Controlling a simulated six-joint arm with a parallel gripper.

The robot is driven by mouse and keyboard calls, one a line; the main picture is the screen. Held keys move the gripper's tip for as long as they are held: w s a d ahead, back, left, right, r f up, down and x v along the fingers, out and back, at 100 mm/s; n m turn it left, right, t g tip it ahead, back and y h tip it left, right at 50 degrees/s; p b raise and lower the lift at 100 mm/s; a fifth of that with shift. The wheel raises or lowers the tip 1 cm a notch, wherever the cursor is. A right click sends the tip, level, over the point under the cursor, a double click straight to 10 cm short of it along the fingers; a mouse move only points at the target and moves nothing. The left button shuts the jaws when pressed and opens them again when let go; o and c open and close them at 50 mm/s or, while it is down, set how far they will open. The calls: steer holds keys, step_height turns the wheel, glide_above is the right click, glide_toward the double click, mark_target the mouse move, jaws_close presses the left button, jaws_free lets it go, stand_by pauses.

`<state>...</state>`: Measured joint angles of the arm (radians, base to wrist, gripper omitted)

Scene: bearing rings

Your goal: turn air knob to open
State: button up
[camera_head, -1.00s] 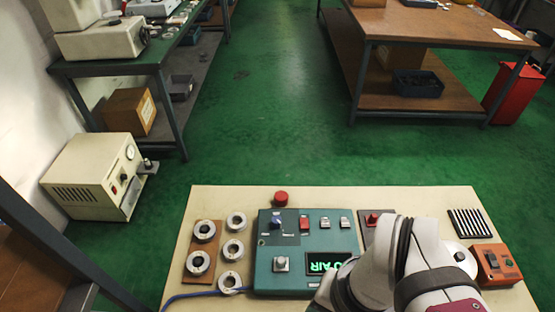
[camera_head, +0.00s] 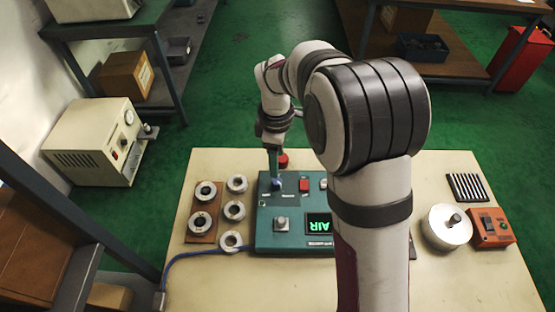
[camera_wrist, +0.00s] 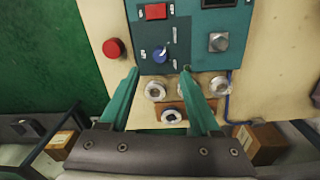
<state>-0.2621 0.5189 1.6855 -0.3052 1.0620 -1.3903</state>
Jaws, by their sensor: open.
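The blue air knob (camera_head: 277,185) is at the far left corner of the teal control box (camera_head: 267,233). In the wrist view the blue knob (camera_wrist: 160,55) stands on the panel (camera_wrist: 198,33), just beyond and between the fingertips. My gripper (camera_head: 273,164) points down close above the knob in the head view. Its two teal fingers (camera_wrist: 160,73) are spread wide and empty in the wrist view. Whether the fingertips touch anything cannot be told. The lit green AIR display (camera_head: 319,224) is on the box's right side.
A red round button (camera_head: 282,159) is behind the box, and a red switch (camera_head: 304,185) is right of the knob. Several metal rings (camera_head: 234,210) lie to the left, some on a brown plate (camera_head: 203,235). A blue hose (camera_head: 190,254) runs left. A silver cylinder (camera_head: 446,232) stands at right.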

mark_target(277, 181)
step_height(277, 181, down, 9)
steer(key=shift+w+f, duration=0.1)
steer(key=shift+w, duration=0.05)
jaws_close()
